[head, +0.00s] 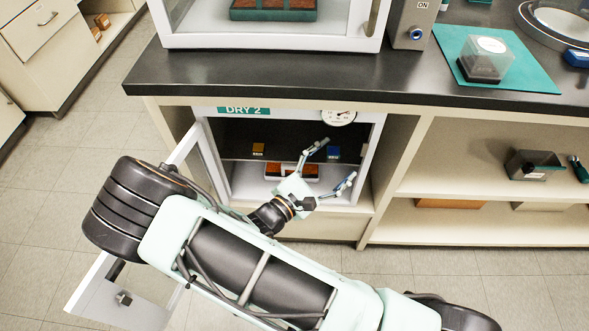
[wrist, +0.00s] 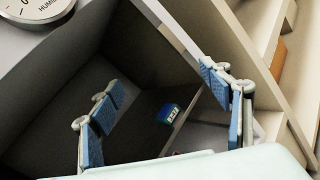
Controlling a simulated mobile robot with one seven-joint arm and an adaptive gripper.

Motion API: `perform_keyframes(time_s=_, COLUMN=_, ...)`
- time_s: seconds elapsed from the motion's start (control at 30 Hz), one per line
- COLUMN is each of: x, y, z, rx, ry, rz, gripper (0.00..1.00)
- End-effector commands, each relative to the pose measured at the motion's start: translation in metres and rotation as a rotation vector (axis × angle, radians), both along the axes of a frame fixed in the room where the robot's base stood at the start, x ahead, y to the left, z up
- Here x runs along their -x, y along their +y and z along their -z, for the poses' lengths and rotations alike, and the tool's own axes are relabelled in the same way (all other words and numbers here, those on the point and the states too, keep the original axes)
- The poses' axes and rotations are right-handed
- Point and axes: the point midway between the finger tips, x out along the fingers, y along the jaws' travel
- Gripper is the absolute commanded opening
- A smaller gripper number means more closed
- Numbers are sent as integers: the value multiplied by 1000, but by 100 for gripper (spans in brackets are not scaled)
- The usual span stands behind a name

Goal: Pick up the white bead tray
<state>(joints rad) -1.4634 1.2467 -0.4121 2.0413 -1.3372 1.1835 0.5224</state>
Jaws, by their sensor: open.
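The white bead tray (head: 272,176) with orange-brown beads lies low inside the open cabinet marked DRY 2, in the head view. My gripper (head: 337,161) partly covers it. My gripper is open and empty at the cabinet opening, its fingers spread to the right of the tray's middle in the picture. In the wrist view, my gripper (wrist: 164,82) shows two spread fingers with blue pads and nothing between them. The tray is not clearly visible there; only a small reddish bit shows above the pale gripper body.
A blue box (head: 333,152) and a yellow-brown box (head: 258,149) sit on the cabinet's dark shelf. The blue box also shows in the wrist view (wrist: 168,114). The white-framed cabinet door (head: 95,300) stands open at left. The black countertop (head: 300,85) overhangs above.

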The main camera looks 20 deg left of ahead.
Motion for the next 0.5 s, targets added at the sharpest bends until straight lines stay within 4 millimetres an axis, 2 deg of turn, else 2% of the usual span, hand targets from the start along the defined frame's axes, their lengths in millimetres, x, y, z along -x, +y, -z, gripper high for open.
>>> perform_keyframes(time_s=0.03, x=-1, y=15, z=25, rx=74, ry=8, rz=-89, gripper=71)
perform_keyframes(time_s=0.2, x=1, y=65, z=81, rx=266, ry=30, rz=-354, gripper=71)
perform_keyframes(time_s=0.4, x=17, y=102, z=143, rx=427, ry=65, rz=-590, gripper=71)
perform_keyframes(time_s=0.5, x=24, y=113, z=165, rx=477, ry=77, rz=-671, gripper=71)
